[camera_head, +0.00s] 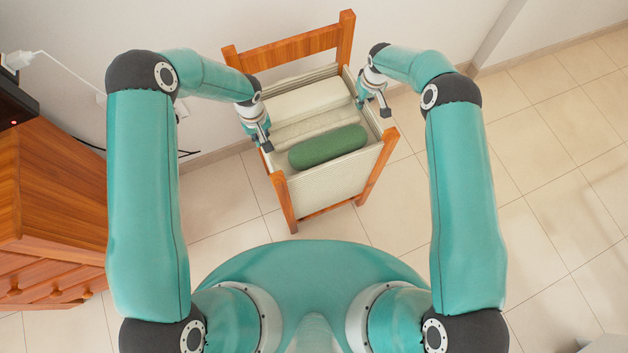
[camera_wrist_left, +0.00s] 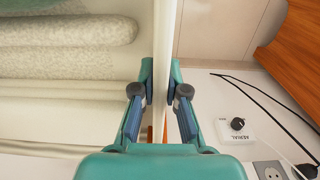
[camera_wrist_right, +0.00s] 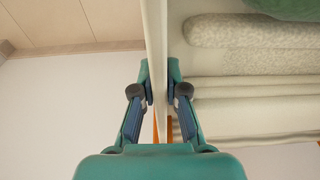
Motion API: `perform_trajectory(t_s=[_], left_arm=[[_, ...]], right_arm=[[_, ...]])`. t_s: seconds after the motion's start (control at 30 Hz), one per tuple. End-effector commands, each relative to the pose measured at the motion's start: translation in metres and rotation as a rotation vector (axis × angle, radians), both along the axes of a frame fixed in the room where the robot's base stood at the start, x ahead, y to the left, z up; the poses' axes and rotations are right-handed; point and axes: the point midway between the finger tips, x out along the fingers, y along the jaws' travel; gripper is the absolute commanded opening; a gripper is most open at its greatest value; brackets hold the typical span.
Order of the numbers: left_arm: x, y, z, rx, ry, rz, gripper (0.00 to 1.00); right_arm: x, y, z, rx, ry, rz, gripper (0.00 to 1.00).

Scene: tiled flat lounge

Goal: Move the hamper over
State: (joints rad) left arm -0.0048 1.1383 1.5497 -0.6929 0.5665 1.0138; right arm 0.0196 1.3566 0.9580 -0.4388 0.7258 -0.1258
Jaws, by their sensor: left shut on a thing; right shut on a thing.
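The hamper (camera_head: 325,185) is a cream box with a wooden frame, sitting on a chair-like wooden stand in the head view. Inside it lie a green roll (camera_head: 328,146) and several cream rolled cloths (camera_head: 308,100). My left gripper (camera_head: 264,141) is shut on the hamper's left rim, which runs between its fingers in the left wrist view (camera_wrist_left: 164,80). My right gripper (camera_head: 385,106) is shut on the right rim, which also runs between its fingers in the right wrist view (camera_wrist_right: 155,75). The hamper's lower back is hidden.
A wooden chest of drawers (camera_head: 50,215) stands at the left. A wall socket plate (camera_wrist_left: 238,127) with cables is on the wall behind, left of the hamper. The wall is close behind it. Tiled floor (camera_head: 540,200) is clear to the right.

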Motion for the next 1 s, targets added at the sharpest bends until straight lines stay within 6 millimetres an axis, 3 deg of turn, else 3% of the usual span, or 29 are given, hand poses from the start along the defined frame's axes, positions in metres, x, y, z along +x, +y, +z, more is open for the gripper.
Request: perform_trajectory(t_s=[0.07,0.1,0.23,0.67,1.0], left_arm=[[0.002,0.000,-0.004,0.000,-0.004,-0.001,0.00],[0.001,0.000,-0.003,-0.001,-0.001,-0.001,0.19],[0.000,0.000,-0.003,0.000,-0.001,-0.001,0.37],[0.001,0.000,0.006,0.000,-0.001,-0.001,0.37],[0.002,0.000,0.067,0.000,-0.004,0.000,0.37]], right_arm=[[0.002,0.000,-0.003,0.000,-0.007,-0.002,0.00],[0.000,0.000,-0.002,0.000,-0.002,-0.002,0.19],[0.000,0.000,-0.002,0.001,-0.001,-0.001,0.37],[0.000,0.000,-0.003,0.000,0.000,-0.001,0.37],[0.000,0.000,-0.003,0.000,0.000,-0.001,0.37]])
